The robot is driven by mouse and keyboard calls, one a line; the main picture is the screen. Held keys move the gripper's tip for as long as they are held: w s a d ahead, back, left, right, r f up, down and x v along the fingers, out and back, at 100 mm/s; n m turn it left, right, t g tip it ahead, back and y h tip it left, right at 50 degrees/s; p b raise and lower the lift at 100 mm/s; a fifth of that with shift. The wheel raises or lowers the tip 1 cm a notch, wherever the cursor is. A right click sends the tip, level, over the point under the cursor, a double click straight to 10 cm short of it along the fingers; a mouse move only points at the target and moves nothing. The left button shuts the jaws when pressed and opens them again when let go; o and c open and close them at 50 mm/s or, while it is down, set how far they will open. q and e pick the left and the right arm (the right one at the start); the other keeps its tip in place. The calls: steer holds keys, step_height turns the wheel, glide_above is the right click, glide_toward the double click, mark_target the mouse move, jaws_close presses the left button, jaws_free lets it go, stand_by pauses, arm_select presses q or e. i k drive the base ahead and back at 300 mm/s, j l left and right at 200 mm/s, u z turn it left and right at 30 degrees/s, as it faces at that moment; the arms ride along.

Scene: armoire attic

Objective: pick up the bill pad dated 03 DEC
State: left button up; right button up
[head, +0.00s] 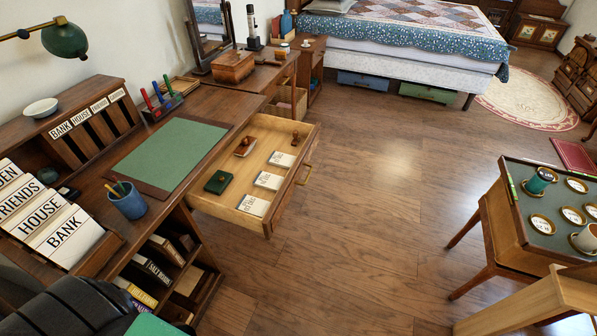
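Three white bill pads lie in a row in the open drawer (225,209) under the desk. The far pad (282,159), the middle pad (269,181) and the near pad (254,205) each carry dark print. The print is too small to tell which one reads 03 DEC. The pads lie flat and apart from each other, along the drawer's front side, with nothing on top of them. Neither of my grippers shows in the head view.
The drawer also holds a dark green box (221,182) and a brown wooden item (245,147). The desk above has a green blotter (170,154) and a blue pen cup (127,201). A side table (540,215) with cups stands right. The floor (370,220) between is clear.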

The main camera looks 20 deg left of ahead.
mark_target(255, 206)
steer(key=u, duration=1)
